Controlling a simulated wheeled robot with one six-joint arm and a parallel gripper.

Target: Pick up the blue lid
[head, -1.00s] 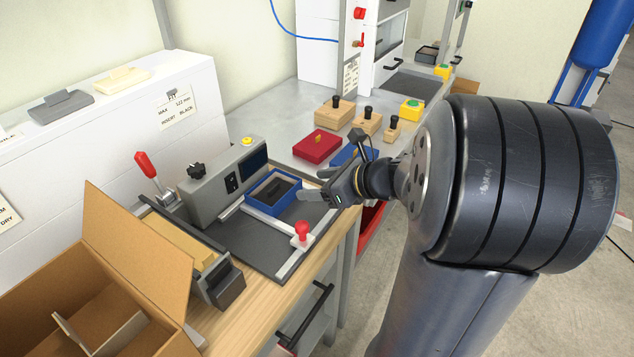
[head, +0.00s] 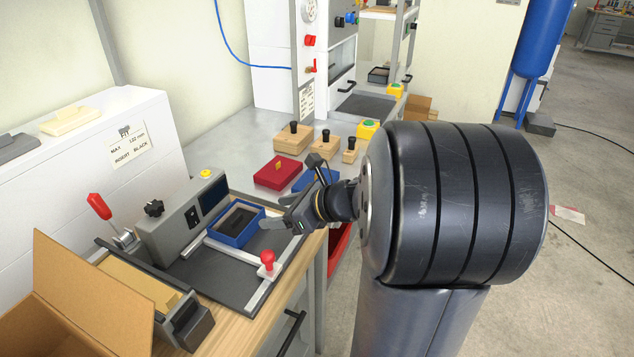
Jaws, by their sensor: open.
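The blue lid (head: 322,178) lies on the grey bench beside a red lid (head: 278,172). It is partly hidden behind my gripper and wrist. My gripper (head: 276,212) is open and empty, its fingers pointing left. In the picture it is just below and left of the blue lid and right of an open blue box (head: 216,237) with a dark insert inside. I cannot tell its height above the bench.
The blue box sits in a fixture with a red knob (head: 267,257) beside a grey machine (head: 182,220). Wooden blocks with black knobs (head: 293,139) stand behind the lids. An open cardboard box (head: 80,295) is at lower left. A white wall unit (head: 90,150) stands left.

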